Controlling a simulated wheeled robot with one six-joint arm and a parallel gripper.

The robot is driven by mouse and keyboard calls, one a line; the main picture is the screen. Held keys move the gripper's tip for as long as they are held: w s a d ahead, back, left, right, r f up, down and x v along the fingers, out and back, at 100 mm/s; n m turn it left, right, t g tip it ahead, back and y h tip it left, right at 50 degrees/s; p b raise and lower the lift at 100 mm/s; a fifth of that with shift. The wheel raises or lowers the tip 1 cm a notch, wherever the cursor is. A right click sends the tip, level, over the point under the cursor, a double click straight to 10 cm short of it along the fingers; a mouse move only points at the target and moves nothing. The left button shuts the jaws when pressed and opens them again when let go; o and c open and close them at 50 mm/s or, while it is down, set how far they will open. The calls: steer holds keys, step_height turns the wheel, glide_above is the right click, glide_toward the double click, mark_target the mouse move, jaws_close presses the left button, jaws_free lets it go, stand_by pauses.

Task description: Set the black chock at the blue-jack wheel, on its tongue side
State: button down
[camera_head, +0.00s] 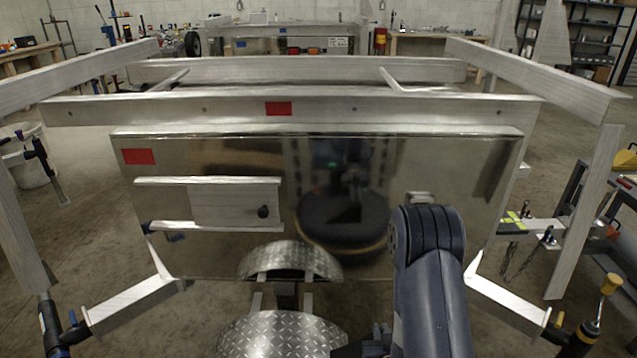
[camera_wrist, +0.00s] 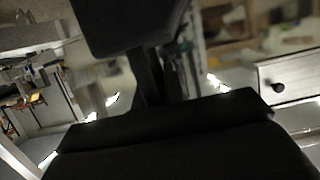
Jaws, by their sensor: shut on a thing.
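My gripper (camera_wrist: 155,98) is shut on a dark thing, seen close up in the wrist view. A broad black mass, which looks like the black chock (camera_wrist: 185,145), fills the bottom of that view. Where jaws and chock meet is too dark to make out. In the head view my arm reaches down at right of centre, and the gripper cannot be made out there. A dark jack with blue parts (camera_head: 47,325) stands at the lower left. A diamond-plate fender (camera_head: 280,335) is at the bottom centre. No wheel shows clearly, and the floor contact is hidden.
The trailer's mirror-like panel (camera_head: 230,155) spans the middle, with a black-knobbed box (camera_head: 235,203) on it. Aluminium rails (camera_head: 200,108) and slanted legs surround it. A yellow-topped jack (camera_head: 597,305) stands at lower right. Bare floor (camera_head: 90,235) shows at left.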

mark_target(359, 353)
steer(key=shift+w+f+b, duration=0.15)
steer(key=shift+f+b, duration=1.85)
steer(key=shift+b, duration=0.1)
